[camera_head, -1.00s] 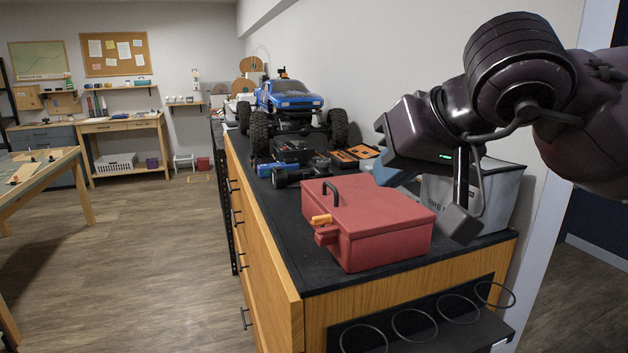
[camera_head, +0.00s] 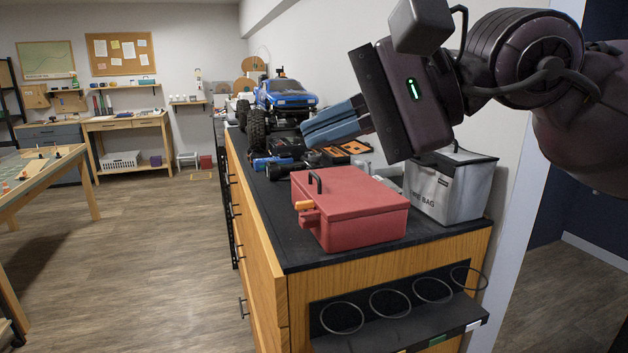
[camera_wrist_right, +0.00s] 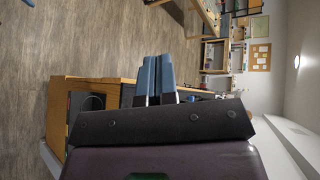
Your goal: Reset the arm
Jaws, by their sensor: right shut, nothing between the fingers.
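My right gripper (camera_head: 335,122) is in the air above the counter, its blue fingers pointing left and together, with nothing between them. In the right wrist view its blue fingers (camera_wrist_right: 157,78) lie side by side. My right arm comes in from the right edge. The gripper is above and behind the red toolbox (camera_head: 352,208) and in front of the blue crawler truck (camera_head: 286,97) in the picture, partly covering the truck. My left gripper is not in view.
Tools lie on the black counter top (camera_head: 262,212) between toolbox and truck. Empty ring holders (camera_head: 390,302) stick out from the counter's end. A table (camera_head: 45,180) stands left, with open floor between.

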